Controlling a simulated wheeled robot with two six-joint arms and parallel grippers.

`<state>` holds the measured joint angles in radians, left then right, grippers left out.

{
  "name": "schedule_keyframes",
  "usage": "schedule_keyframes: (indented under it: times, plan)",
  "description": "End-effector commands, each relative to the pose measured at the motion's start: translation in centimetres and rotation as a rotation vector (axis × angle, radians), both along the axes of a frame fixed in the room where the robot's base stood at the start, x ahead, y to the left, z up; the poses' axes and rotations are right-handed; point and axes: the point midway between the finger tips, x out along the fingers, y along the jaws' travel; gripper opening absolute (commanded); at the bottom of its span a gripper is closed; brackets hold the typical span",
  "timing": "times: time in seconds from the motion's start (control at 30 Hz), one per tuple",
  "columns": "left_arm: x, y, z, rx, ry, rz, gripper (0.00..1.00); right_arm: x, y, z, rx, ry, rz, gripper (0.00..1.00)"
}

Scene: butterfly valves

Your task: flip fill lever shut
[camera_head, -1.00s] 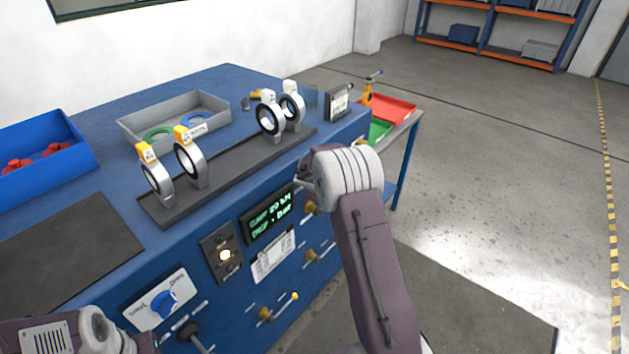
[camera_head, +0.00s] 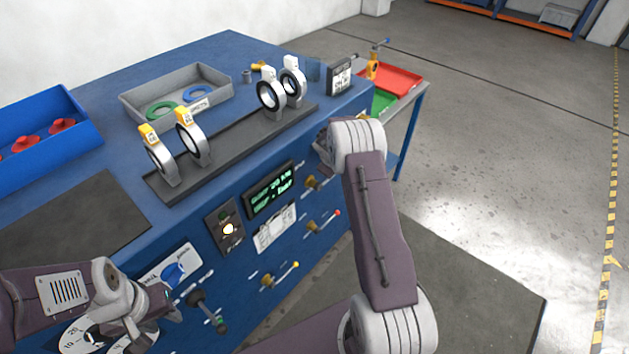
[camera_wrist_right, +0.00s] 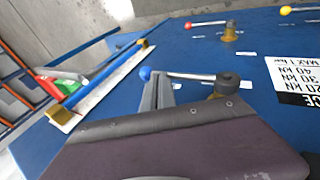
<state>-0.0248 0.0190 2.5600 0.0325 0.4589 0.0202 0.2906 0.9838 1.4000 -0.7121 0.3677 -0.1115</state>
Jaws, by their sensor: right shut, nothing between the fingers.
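Levers with brass bodies and coloured tips sit on the blue front panel. A yellow-tipped lever (camera_head: 281,275) and a red-tipped lever (camera_head: 324,222) show in the head view. In the right wrist view, a blue-tipped lever (camera_wrist_right: 190,76) lies across, just beyond my right gripper (camera_wrist_right: 158,92). I cannot read which lever is the fill one. My right gripper is shut and empty, close to the blue-tipped lever; contact cannot be told. In the head view it is mostly hidden behind my arm. My left gripper (camera_head: 158,322) is at the lower left, its jaws unclear.
A blue selector knob (camera_head: 174,272) and a dark-handled lever (camera_head: 207,310) are near my left gripper. A lit display (camera_head: 270,190) is on the panel. Valve rings (camera_head: 193,138) stand on a dark rail on the bench top. A side table with a red tray (camera_head: 398,78) is beyond.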

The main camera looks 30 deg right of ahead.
Motion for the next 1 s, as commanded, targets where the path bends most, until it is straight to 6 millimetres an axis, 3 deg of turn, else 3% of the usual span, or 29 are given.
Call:
schedule_keyframes:
  times: [0.73, 0.87, 1.0]
  plan:
    - [0.0, 0.0, -0.3, 0.0, 0.0, 0.0, 0.36, -0.1, -0.1, -0.5, 0.001, 0.006, -0.001, 0.0]
    - [0.0, 0.0, 1.1, 0.0, 0.0, 0.0, 0.36, 0.0, 0.0, 1.4, -0.001, 0.004, 0.0, 0.0]
    - [0.0, 0.0, 3.6, 0.0, 0.0, 0.0, 0.36, 0.2, 0.4, 5.1, -0.003, -0.003, 0.003, 0.0]
